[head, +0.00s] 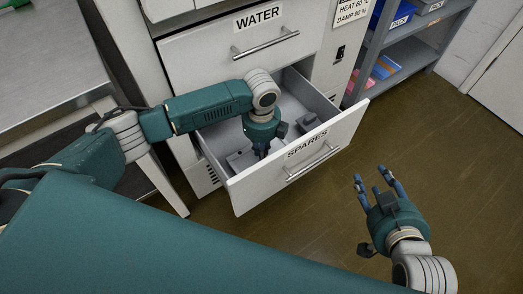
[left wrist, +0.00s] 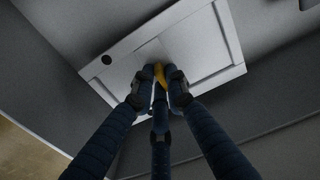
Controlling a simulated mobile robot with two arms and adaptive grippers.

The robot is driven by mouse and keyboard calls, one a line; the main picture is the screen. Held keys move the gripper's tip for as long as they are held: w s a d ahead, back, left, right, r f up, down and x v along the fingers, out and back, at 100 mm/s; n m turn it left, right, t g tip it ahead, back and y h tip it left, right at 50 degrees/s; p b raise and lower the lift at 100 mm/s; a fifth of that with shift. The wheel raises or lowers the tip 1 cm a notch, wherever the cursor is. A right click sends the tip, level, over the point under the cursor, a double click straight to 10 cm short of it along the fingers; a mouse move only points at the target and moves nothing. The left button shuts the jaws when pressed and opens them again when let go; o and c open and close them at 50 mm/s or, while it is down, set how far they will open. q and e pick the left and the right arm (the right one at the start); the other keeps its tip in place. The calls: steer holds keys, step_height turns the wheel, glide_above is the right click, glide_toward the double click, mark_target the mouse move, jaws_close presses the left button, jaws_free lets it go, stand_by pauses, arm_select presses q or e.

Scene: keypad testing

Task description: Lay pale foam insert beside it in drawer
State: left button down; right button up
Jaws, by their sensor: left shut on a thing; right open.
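My left gripper (head: 262,152) reaches down into the open drawer (head: 250,190) marked SPARES. In the left wrist view its fingertips (left wrist: 160,78) close on a small yellow piece (left wrist: 160,70) at the middle of a pale flat panel. This panel, the pale foam insert (left wrist: 120,72) by its look, has raised or cut lines and a dark round spot; whether it touches the drawer floor I cannot tell. In the head view it shows as a light piece (head: 238,160) by the fingers. A dark grey block (head: 308,122) lies further right in the drawer. My right gripper (head: 378,184) is open and empty over the floor.
The WATER drawer (head: 205,52) above is shut. The SPARES drawer's tall front, with its bar handle (head: 313,163), stands out over the floor. A grey bench (head: 45,70) stands at left. Shelves (head: 410,50) with bins stand at right. The brown floor (head: 440,140) is clear.

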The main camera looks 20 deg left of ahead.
arm_select(q)
steer(key=shift+f, duration=0.5)
steer(key=c, duration=1.7)
jaws_free()
steer(key=shift+c, duration=0.2)
arm_select(e)
steer(key=shift+s+d+f, duration=0.15)
steer(key=shift+s+f, duration=0.15)
steer(key=shift+f, duration=0.05)
arm_select(q)
steer(key=shift+r, duration=0.1)
arm_select(e)
steer(key=shift+r, duration=0.1)
